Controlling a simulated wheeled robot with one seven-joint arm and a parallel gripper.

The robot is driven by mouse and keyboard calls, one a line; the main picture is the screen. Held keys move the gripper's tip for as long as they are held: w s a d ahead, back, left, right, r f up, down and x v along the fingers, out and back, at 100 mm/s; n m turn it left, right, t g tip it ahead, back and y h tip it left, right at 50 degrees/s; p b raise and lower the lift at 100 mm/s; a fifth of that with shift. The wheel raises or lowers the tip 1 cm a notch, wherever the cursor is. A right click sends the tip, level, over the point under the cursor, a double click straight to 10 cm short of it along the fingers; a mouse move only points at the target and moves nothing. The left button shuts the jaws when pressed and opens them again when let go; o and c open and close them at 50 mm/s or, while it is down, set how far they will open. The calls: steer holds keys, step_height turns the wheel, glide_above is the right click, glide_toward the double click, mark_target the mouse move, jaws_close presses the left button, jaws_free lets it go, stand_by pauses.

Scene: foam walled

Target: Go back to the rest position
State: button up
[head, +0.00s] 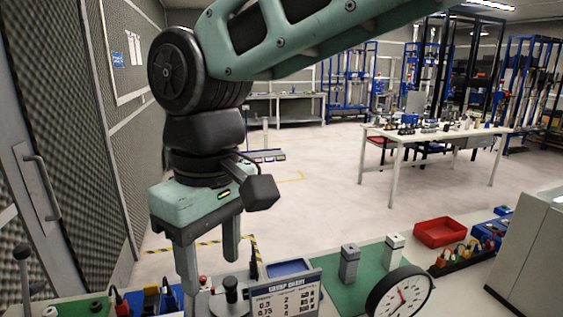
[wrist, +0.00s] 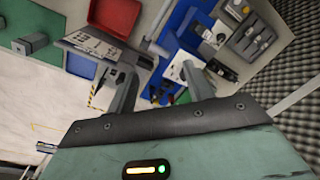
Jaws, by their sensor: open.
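My gripper (head: 211,262) is open and points down above the bench at the lower left of the head view. Its two fingers stand apart with nothing between them. In the wrist view my gripper (wrist: 160,88) shows both fingers spread over the bench. I cannot tell the exact height of the fingertips above the bench.
A clamp chart (head: 286,297) and a round dial gauge (head: 399,294) stand at the front. Two grey blocks (head: 349,264) stand on a green mat (head: 371,281). A red tray (head: 440,232) lies at the right. A grey cabinet (head: 530,255) stands far right. Open floor lies beyond.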

steer(key=s+d+f+m, duration=0.1)
steer(key=s+d+f, duration=0.1)
steer(key=d+f, duration=0.2)
steer(key=s+d+f+m+b, duration=0.1)
steer(key=s+d+f, duration=0.2)
steer(key=d, duration=0.8)
steer(key=s+d+f+m, duration=0.2)
steer(key=d+f, duration=0.3)
steer(key=d, duration=0.3)
steer(key=shift+s+f, duration=0.4)
steer(key=shift+s, duration=0.35)
steer(key=shift+o, duration=0.3)
